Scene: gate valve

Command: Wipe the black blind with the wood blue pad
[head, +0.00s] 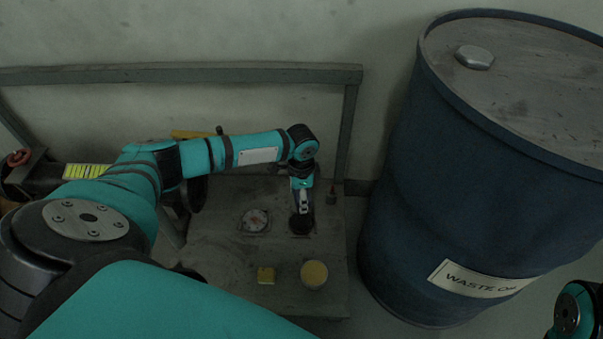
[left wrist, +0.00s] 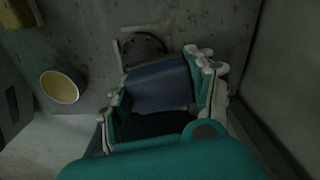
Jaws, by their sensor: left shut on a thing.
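The black blind (head: 301,226) is a dark round disc on the grey bench top, just below my left gripper. In the left wrist view the blind (left wrist: 147,46) shows as a dark disc beyond the pad, partly covered by it. My left gripper (head: 303,202) points down over it. In the left wrist view its fingers are shut on the blue pad (left wrist: 160,88), which lies between them. I cannot tell whether the pad touches the blind. My right gripper is out of view; only part of my right arm shows at the lower right.
The bench (head: 215,255) also holds a round gauge (head: 254,220), a small yellow block (head: 266,275), a yellow-topped cylinder (head: 314,274) and a small red-tipped item (head: 332,191). A blue waste-oil drum (head: 430,190) stands close on the right. A grey rail (head: 190,73) runs behind.

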